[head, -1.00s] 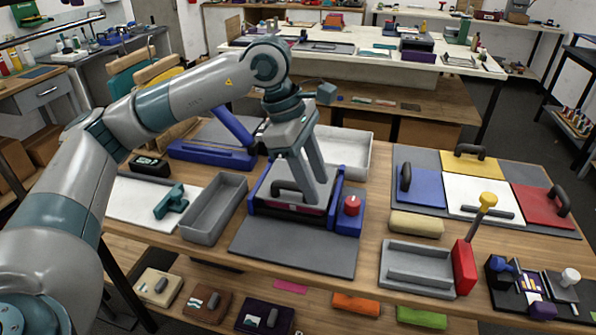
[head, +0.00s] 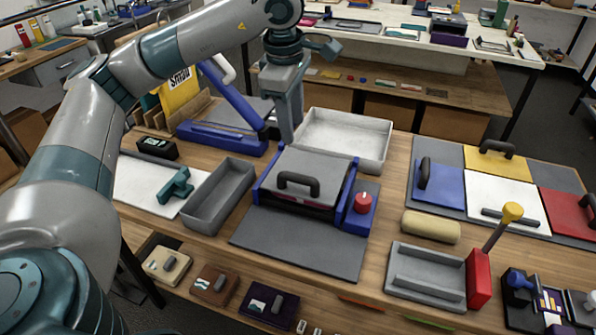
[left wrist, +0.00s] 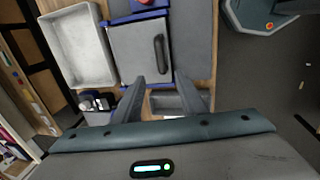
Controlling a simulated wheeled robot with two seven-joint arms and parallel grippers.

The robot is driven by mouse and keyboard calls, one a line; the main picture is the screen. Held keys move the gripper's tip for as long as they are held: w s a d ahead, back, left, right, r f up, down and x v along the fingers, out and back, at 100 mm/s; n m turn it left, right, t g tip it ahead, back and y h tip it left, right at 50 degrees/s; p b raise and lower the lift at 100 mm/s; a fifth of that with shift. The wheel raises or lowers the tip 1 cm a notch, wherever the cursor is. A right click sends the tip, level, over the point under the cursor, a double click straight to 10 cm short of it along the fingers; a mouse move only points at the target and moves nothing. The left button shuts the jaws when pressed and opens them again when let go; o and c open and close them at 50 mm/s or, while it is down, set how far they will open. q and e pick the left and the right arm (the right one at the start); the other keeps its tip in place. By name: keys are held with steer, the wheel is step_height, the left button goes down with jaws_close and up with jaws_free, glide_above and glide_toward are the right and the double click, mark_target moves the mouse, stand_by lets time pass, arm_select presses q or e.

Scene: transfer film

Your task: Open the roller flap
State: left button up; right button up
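The roller flap (head: 315,168) is a grey slab with a black bar handle (head: 298,183), lying flat in a blue-framed unit at the middle of the table. A red knob (head: 363,202) sits on the unit's right side, and a dark red strip shows under the flap's front edge. In the left wrist view the flap (left wrist: 128,50) and its handle (left wrist: 159,54) lie just beyond my fingertips. My left gripper (left wrist: 160,82) is open and empty. In the head view it (head: 287,138) points down by the unit's back left corner, apart from the handle. My right gripper is out of view.
A grey tray (head: 218,195) stands left of the unit and a white tray (head: 350,138) behind it. A blue lever press (head: 222,138) stands at the back left. A dark grey mat (head: 300,243) lies bare in front. Coloured panels with handles lie at the right.

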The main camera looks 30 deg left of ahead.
mark_target(298, 175)
arm_select(q)
steer(key=w+f+p, duration=0.1)
steer(key=f+p, duration=0.1)
steer(key=f, duration=0.3)
steer(key=w+f+p, duration=0.1)
steer(key=f+p, duration=0.1)
steer(key=f, duration=0.4)
steer(key=w+f+p, duration=0.1)
steer(key=f+p, duration=0.1)
steer(key=f, duration=0.3)
steer(key=shift+a+f, duration=0.35)
steer(key=shift+a, duration=0.05)
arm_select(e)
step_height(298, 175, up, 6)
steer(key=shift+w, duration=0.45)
arm_select(q)
steer(key=shift+w, duration=0.1)
jaws_close()
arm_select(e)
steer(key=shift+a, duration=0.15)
